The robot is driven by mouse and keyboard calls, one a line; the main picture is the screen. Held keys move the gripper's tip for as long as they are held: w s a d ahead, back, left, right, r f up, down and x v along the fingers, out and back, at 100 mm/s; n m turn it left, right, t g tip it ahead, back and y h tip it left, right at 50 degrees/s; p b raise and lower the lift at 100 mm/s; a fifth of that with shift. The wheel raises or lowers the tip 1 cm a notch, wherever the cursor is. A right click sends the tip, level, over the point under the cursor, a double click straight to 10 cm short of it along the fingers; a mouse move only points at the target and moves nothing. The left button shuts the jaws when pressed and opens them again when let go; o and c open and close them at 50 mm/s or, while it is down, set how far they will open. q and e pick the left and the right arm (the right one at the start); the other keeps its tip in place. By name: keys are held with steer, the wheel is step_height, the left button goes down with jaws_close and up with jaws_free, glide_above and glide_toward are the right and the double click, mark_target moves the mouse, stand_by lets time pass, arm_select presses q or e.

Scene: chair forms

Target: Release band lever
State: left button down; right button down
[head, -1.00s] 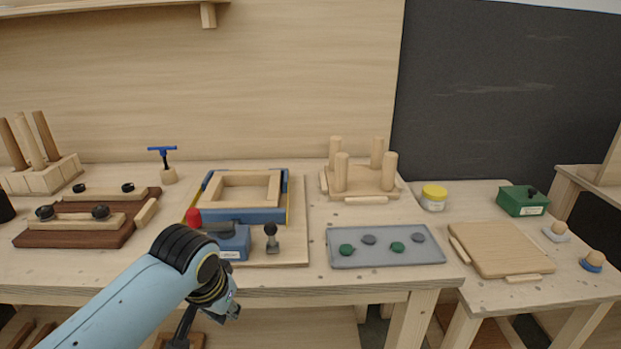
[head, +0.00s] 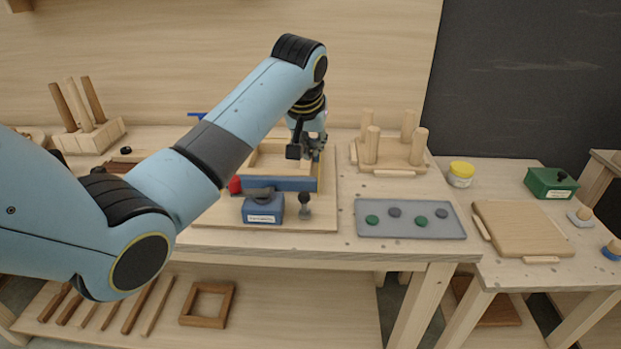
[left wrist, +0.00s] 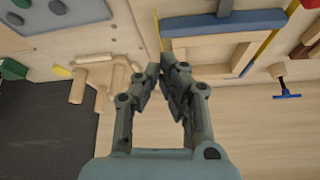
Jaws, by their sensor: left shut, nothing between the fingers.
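The band clamp sits on a wooden board (head: 325,215), with a wooden frame (head: 270,160) inside its blue jaws (head: 290,184). In front stands a labelled blue block (head: 263,210) carrying a dark lever (head: 259,194), with a red knob (head: 235,185) to its left. My left gripper (head: 306,154) is shut and empty over the frame's right end, behind the lever and apart from it. In the left wrist view its fingertips (left wrist: 165,68) point toward the frame (left wrist: 212,51) and blue jaw (left wrist: 222,22). My left arm hides part of the bench. My right gripper is out of view.
A dark-knobbed post (head: 304,204) stands right of the blue block. Right of the board are a grey tray (head: 405,232) and a pegged wooden base (head: 388,156). A blue-handled tool (left wrist: 284,86) stands behind the clamp's left end. The wooden wall rises behind.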

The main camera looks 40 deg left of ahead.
mark_target(304, 206)
arm_select(q)
step_height(304, 206, down, 8)
steer(key=shift+s+f+p, duration=0.1)
steer(key=shift+s+p, duration=0.05)
steer(key=shift+p, duration=1.05)
steer(key=shift+f, duration=0.1)
